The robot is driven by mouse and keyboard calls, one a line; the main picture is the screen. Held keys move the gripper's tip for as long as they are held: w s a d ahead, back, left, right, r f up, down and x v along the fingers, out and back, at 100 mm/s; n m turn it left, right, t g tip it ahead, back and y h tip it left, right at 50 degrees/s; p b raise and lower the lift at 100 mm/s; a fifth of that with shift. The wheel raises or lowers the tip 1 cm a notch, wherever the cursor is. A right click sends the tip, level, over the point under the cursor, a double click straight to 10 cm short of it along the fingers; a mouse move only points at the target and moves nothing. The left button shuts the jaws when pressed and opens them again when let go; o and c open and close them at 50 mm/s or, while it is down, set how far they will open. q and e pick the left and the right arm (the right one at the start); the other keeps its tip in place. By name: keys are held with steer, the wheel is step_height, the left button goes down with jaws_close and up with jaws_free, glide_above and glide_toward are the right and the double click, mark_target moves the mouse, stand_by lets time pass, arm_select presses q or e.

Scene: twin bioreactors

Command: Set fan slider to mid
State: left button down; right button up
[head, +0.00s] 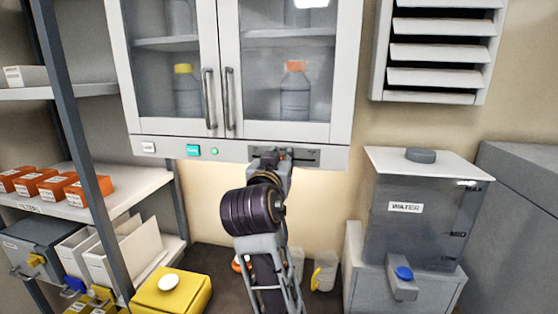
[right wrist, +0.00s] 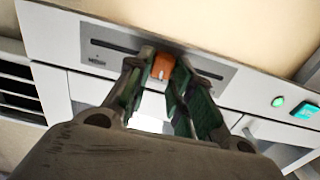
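The fan slider is a slot in a grey panel (head: 303,155) under the wall cabinet, and its panel also shows in the right wrist view (right wrist: 105,45). Its orange knob (right wrist: 162,66) stands near the middle of the slot. My right gripper (right wrist: 164,68) reaches up to the panel, with one fingertip on each side of the knob and seemingly closed against it. In the head view my right gripper (head: 273,158) hides part of the slot. My left gripper is not in view.
Left of the slider are a teal button (head: 193,150), a green light (head: 214,151) and a white switch (head: 148,148). Cabinet handles (head: 229,98) hang above. A water tank (head: 415,225) stands right, a yellow box (head: 172,292) below left, and a louvred vent (head: 438,50) upper right.

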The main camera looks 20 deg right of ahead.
steer(key=shift+o, duration=1.4)
steer(key=shift+a, duration=0.15)
